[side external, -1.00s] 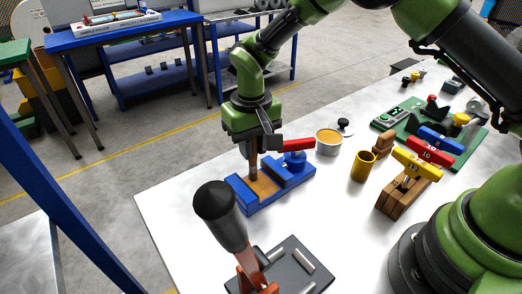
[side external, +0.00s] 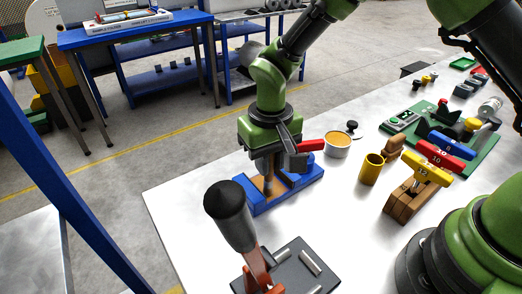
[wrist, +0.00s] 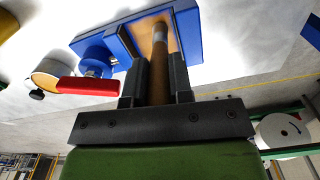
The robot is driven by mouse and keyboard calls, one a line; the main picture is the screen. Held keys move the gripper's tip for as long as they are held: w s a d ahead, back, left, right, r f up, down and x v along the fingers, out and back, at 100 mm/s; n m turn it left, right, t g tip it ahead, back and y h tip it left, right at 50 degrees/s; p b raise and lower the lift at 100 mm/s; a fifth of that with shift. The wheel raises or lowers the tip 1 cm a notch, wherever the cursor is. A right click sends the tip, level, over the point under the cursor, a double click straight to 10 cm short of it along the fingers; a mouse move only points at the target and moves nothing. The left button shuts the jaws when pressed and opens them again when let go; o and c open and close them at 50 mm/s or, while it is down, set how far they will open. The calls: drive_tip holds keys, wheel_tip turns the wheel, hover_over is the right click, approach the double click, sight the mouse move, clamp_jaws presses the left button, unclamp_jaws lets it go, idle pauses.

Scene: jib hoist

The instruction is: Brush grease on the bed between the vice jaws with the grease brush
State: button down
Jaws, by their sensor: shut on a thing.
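My gripper (side external: 273,156) is shut on the grease brush (side external: 269,177), which points down from the jaws. In the wrist view the brush (wrist: 159,68) runs between both fingers (wrist: 155,85), its grey metal band near the far end. The blue vice (side external: 300,186) lies on the bench under my gripper, with a tan bed (side external: 280,183) between its jaws. The brush end is over or on the bed; I cannot tell if it touches. The vice's red handle (side external: 311,145) sticks out to the right. A tin of yellow-orange grease (side external: 338,140) stands open behind it.
A black-handled lever (side external: 230,215) on a dark plate (side external: 290,266) stands in front of the vice. A yellow cup (side external: 371,169) and a wooden block (side external: 405,203) with coloured bars are to the right. The bench's left corner is clear.

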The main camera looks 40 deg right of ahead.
wheel_tip(320, 180, up, 8)
drive_tip(key=s, duration=0.2)
drive_tip(key=shift+s, duration=0.15)
idle(0.5)
